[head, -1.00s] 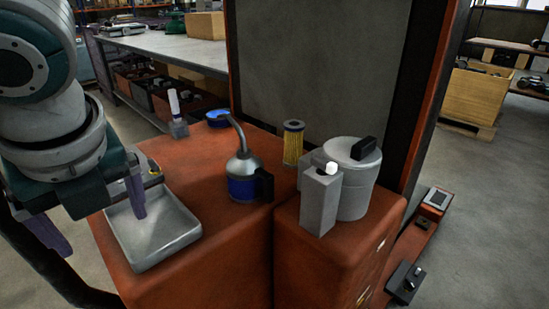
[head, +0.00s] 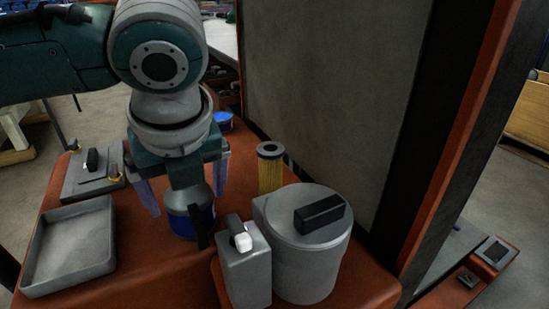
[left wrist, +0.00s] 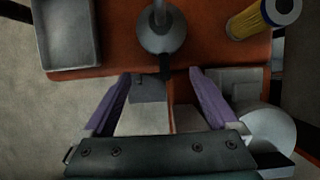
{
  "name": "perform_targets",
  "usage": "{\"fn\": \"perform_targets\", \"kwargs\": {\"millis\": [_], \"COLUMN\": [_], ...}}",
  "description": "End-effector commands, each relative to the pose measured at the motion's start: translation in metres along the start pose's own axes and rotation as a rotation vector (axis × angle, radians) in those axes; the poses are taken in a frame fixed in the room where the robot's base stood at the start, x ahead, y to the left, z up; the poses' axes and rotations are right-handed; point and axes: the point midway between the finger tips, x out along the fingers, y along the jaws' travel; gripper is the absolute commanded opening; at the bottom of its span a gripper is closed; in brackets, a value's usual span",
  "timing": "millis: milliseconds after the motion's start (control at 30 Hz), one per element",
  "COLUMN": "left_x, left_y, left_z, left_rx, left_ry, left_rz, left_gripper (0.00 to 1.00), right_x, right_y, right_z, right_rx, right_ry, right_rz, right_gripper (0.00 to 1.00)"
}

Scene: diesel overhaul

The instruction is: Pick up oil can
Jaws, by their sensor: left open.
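The oil can (head: 187,221) stands upright on the red cabinet top, with a silver cone, a blue band and a black handle. My left gripper (head: 184,194) is open and empty above it in the head view, hiding its spout and part of its cone. In the left wrist view the can (left wrist: 161,40) lies just beyond the purple fingertips (left wrist: 162,76). Its black handle points toward the gap between them. The fingers do not visibly touch the can. My right gripper is not in view.
A grey tray (head: 70,250) lies left of the can. A yellow filter (head: 270,172) stands behind right. A grey canister (head: 310,265) and a small grey bottle with white cap (head: 246,275) stand close on the right. A dark upright panel (head: 320,100) rises behind.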

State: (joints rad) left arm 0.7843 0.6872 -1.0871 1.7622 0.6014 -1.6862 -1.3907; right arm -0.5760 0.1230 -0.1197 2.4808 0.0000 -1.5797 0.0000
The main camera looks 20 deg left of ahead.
Motion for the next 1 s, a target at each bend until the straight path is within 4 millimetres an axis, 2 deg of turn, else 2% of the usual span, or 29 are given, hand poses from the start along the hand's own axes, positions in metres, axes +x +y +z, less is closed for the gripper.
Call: {"fn": "perform_targets", "kwargs": {"millis": [33, 233, 500, 767, 833, 1000], "left_x": [0.009, 0.027, 0.066, 0.069, 0.069, 0.068], "left_y": [0.000, -0.003, -0.007, -0.008, -0.008, -0.008], "left_z": [-0.001, 0.000, 0.003, 0.004, 0.004, 0.004], "left_rx": [-0.001, 0.000, 0.001, 0.002, 0.002, 0.001], "left_ry": [0.001, 0.001, 0.000, -0.001, -0.001, 0.000], "left_rz": [0.001, -0.001, 0.000, -0.003, -0.002, -0.002], "left_gripper": [0.93, 0.93, 0.93, 0.93, 0.89, 0.70], "right_x": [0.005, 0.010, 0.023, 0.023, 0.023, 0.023], "right_y": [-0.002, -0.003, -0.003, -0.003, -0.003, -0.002], "right_z": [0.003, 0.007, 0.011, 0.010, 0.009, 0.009], "right_rx": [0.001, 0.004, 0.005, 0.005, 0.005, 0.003], "right_ry": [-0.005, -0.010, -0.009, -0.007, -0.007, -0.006], "right_rz": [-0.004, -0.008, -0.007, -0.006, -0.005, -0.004], "right_gripper": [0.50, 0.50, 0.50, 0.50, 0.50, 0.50]}}
